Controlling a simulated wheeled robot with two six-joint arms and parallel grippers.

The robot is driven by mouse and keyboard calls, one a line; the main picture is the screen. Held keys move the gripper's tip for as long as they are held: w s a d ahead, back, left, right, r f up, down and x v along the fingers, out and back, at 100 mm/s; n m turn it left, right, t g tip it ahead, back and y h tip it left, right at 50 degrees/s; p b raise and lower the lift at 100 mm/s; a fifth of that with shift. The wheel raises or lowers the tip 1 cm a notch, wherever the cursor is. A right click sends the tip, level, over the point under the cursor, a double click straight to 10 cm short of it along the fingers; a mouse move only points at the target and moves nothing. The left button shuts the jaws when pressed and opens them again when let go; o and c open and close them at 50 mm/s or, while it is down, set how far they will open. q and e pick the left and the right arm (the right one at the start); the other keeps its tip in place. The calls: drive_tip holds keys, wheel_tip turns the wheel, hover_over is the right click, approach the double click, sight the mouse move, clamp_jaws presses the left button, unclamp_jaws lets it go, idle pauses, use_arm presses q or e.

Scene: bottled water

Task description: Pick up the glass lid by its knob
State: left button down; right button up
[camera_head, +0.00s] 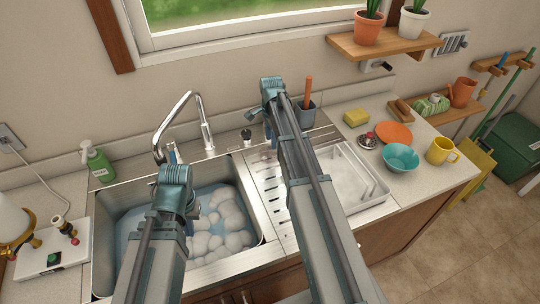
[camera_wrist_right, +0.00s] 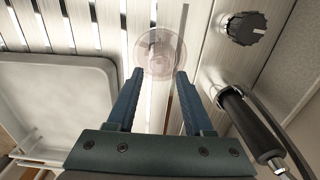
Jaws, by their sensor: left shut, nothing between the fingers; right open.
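A clear, faintly pink round glass lid (camera_wrist_right: 158,52) lies on the slatted metal drainboard in the right wrist view, with a small knob near its middle. A pale pinkish patch beside my right arm in the head view (camera_head: 267,153) seems to be the same lid, partly hidden. My right gripper (camera_wrist_right: 160,74) is open, its two fingertips just short of the lid's near edge in the picture; contact cannot be told. In the head view my right gripper (camera_head: 269,128) points down behind its arm. My left gripper (camera_head: 172,153) is shut and empty over the sink near the faucet.
A white dish tray (camera_head: 372,190) stands right of my right arm. A dark ribbed knob (camera_wrist_right: 242,28) and a dark cylinder (camera_wrist_right: 250,118) lie close to the right finger. The faucet (camera_head: 205,125) and foamy sink (camera_head: 258,215) are left. A turquoise bowl (camera_head: 401,160) stands right.

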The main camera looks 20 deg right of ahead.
sight(270, 147)
drive_tip(key=f+b, duration=0.2)
drive_tip(key=f, duration=0.1)
drive_tip(key=f+b, duration=0.1)
drive_tip(key=shift+a+f, duration=0.2)
drive_tip(key=shift+a, duration=0.05)
drive_tip(key=shift+r, duration=0.1)
clamp_jaws()
